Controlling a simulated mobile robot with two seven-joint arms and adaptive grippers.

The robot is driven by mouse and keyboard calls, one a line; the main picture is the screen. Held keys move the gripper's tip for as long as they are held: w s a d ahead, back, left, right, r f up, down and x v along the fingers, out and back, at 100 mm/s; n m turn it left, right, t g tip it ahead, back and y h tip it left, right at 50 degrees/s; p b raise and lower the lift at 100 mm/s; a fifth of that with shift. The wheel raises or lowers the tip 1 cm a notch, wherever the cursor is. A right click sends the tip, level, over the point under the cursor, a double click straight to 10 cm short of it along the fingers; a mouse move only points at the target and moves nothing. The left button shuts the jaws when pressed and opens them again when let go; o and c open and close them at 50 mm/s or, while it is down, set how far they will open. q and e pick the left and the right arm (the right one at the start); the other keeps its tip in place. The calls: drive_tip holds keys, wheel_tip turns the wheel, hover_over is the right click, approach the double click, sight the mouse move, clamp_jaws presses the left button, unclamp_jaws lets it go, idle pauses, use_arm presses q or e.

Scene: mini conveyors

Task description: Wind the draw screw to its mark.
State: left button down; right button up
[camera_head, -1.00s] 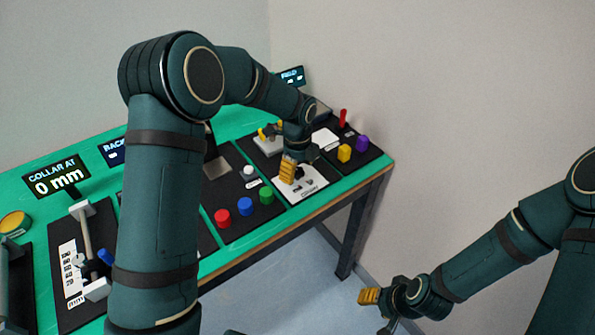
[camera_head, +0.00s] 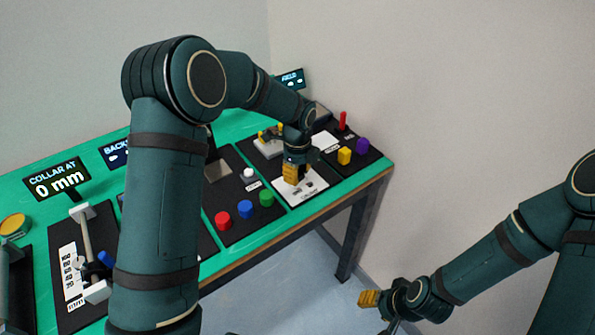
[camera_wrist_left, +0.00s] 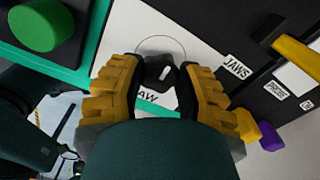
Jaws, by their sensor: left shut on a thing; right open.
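The draw screw's dark knob (camera_wrist_left: 159,72), with a white pointer line on its top, stands on a white plate (camera_wrist_left: 187,43) marked with a thin circle. A partly hidden label ending in "AW" is beside it. My left gripper (camera_wrist_left: 160,88) has its yellow fingers shut on the knob, one on each side. In the head view my left gripper (camera_head: 290,176) is over the white plate (camera_head: 309,188) and hides most of the knob. Whether the pointer meets a mark cannot be told. My right gripper (camera_head: 369,299) is open and empty, off the table's front right.
Red (camera_head: 223,219), blue (camera_head: 245,208) and green (camera_head: 266,198) buttons stand left of the plate. Yellow (camera_head: 344,155) and purple (camera_head: 362,145) blocks stand to its right. A display (camera_head: 57,180) reads "COLLAR AT 0 mm". My left arm hides part of the table.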

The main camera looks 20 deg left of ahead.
use_arm(q)
drive_tip(key=n+p, duration=0.1)
drive_tip(key=n, duration=0.5)
drive_tip(key=shift+n+p, duration=0.3)
drive_tip(key=n, duration=0.3)
drive_tip(key=shift+n, duration=0.4)
drive_tip(key=n+p, duration=0.1)
drive_tip(key=n, duration=0.3)
drive_tip(key=n+p, duration=0.1)
drive_tip(key=n, duration=0.7)
drive_tip(key=shift+s+n+p, duration=0.1)
drive_tip(key=shift+n+p, duration=0.2)
drive_tip(key=shift+p, duration=0.05)
drive_tip(key=n+p, duration=0.1)
drive_tip(key=n, duration=0.4)
drive_tip(key=shift+n+p, duration=0.3)
drive_tip(key=shift+n, duration=0.4)
